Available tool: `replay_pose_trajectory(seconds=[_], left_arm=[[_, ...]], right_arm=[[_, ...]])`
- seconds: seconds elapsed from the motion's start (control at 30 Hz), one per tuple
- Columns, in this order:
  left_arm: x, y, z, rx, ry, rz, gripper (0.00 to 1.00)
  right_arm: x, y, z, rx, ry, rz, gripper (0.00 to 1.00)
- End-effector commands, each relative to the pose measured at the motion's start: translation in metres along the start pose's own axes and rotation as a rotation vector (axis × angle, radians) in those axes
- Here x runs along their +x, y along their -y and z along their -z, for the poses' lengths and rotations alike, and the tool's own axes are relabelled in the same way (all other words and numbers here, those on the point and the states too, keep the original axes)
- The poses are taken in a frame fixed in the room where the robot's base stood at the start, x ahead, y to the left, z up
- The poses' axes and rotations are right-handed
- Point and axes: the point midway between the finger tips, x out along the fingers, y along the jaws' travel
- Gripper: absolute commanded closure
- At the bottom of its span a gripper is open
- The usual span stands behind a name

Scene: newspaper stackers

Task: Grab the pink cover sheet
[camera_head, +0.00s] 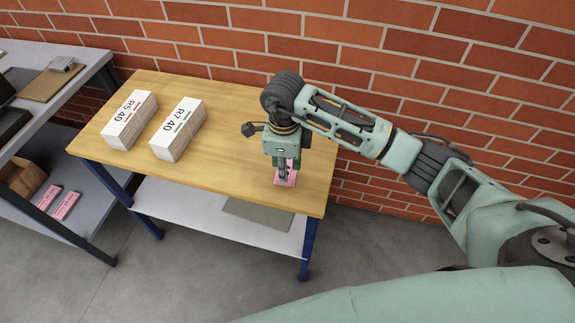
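A small pink sheet (288,182) lies on the wooden tabletop near its right end. It is probably the pink cover sheet. My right gripper (283,179) points straight down at it, with the fingertips at or just above its surface. The fingers partly hide the sheet, and I cannot tell whether they are closed on it. A bit of pink also shows beside the fingers, higher up. My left gripper is not in view.
Two white bundles, marked R5 40 (129,120) and R7 40 (178,131), stand on the left of the wooden table (225,145). The tabletop between them and my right gripper is clear. A grey bench (85,60) stands left. A brick wall (230,45) runs behind.

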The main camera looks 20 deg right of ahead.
Motion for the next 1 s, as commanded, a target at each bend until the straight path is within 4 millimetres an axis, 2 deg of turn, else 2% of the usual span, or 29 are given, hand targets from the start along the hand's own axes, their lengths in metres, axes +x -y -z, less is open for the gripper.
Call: replay_pose_trajectory(seconds=[0.23,0.4,0.67,0.93,1.0], left_arm=[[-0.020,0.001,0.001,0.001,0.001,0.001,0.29],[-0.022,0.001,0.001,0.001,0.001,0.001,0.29],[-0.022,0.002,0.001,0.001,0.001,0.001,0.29],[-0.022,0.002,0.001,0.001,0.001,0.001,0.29],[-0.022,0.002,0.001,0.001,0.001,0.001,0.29]], right_arm=[[0.031,0.001,-0.003,0.001,-0.001,-0.006,0.75],[0.052,0.002,-0.004,-0.001,0.002,-0.004,0.75],[0.056,0.002,-0.004,-0.002,0.004,-0.001,0.75],[0.056,0.002,-0.004,-0.002,0.004,-0.002,0.98],[0.056,0.002,-0.004,-0.002,0.004,-0.002,1.00]])
